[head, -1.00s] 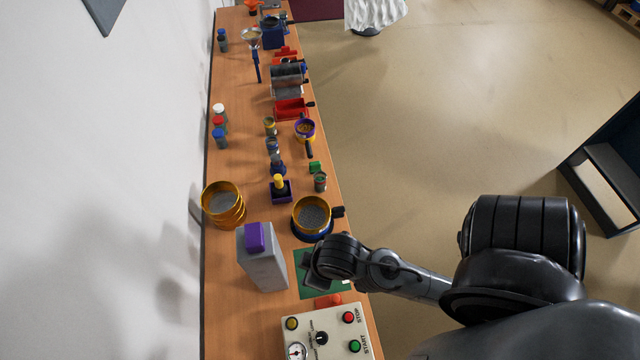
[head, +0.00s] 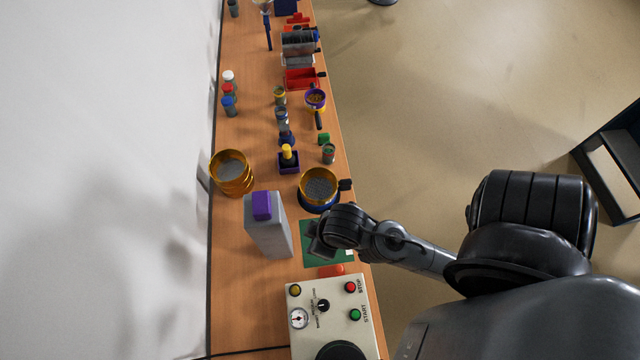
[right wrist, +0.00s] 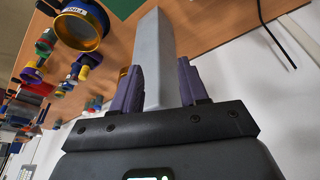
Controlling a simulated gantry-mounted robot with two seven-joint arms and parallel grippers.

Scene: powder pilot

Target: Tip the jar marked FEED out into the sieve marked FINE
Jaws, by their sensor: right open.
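A gold-walled sieve (head: 320,184) with grey mesh sits on a blue base near the bench's right edge. In the right wrist view, the sieve (right wrist: 80,28) carries a white label that seems to read FINE. Several small jars stand beyond it, including one with a green band (head: 328,153), one with blue (head: 282,117) and one with yellow (head: 280,95); I cannot read FEED on any. My right gripper (head: 316,243) is over the green mat, nearer than the sieve. In the right wrist view its purple fingers (right wrist: 157,72) are open and apart, with no jar between them.
A tall grey box (head: 268,232) with a purple top stands left of my right gripper; a grey upright shows between the fingers. Another gold sieve stack (head: 235,182) is near the wall. A control panel (head: 330,315) is at the front. Bare bench lies left of it.

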